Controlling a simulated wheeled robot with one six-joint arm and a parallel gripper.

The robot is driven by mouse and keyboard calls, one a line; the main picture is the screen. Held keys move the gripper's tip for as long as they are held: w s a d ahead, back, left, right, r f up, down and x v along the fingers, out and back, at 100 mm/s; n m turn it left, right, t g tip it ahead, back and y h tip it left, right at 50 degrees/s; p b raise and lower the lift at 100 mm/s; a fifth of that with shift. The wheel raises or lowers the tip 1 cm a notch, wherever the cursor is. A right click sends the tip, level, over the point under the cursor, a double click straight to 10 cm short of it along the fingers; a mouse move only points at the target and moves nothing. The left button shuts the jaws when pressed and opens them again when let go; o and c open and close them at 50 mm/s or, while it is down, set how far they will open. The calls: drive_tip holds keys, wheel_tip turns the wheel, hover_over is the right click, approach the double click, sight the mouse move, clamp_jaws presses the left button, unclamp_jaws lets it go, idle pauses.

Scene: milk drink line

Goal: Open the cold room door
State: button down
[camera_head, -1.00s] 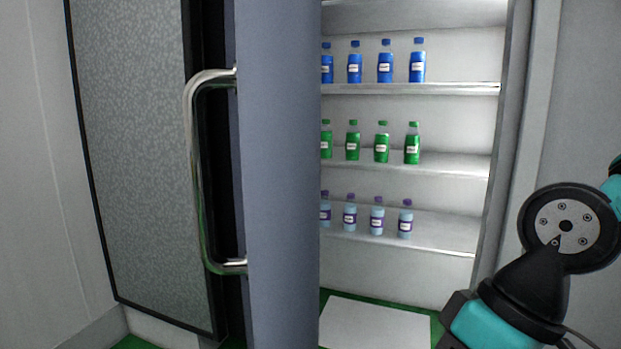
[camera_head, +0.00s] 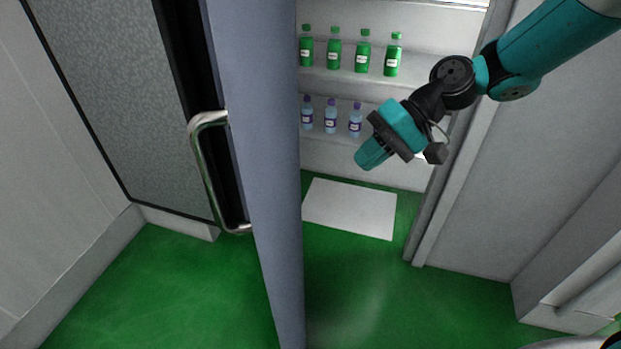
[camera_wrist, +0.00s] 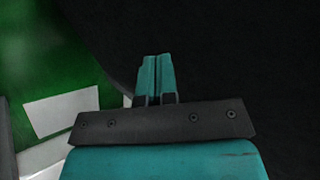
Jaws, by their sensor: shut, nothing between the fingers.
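The cold room door (camera_head: 258,150) stands swung open, its edge toward me left of the doorway. Its steel bar handle (camera_head: 203,170) is on the door's left side. My gripper (camera_head: 366,160) is in the doorway, right of the door and apart from both door and handle. It is shut and empty. In the wrist view my gripper (camera_wrist: 155,72) shows its two teal fingers together, over a dark area, with green floor to the left.
Shelves inside hold green bottles (camera_head: 363,52) and pale bottles with purple caps (camera_head: 330,116). A white mat (camera_head: 350,207) lies on the green floor (camera_head: 400,300) past the doorway. A door frame post (camera_head: 440,185) stands at right. Floor in front is clear.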

drive_tip(key=a+r+p+x, duration=0.1)
drive_tip(key=r+p+x, duration=0.1)
drive_tip(key=x, duration=0.9)
drive_tip(key=shift+s+a+f+p, duration=0.25)
drive_tip(key=shift+s+a+p, duration=0.1)
drive_tip(key=shift+a+p, duration=0.35)
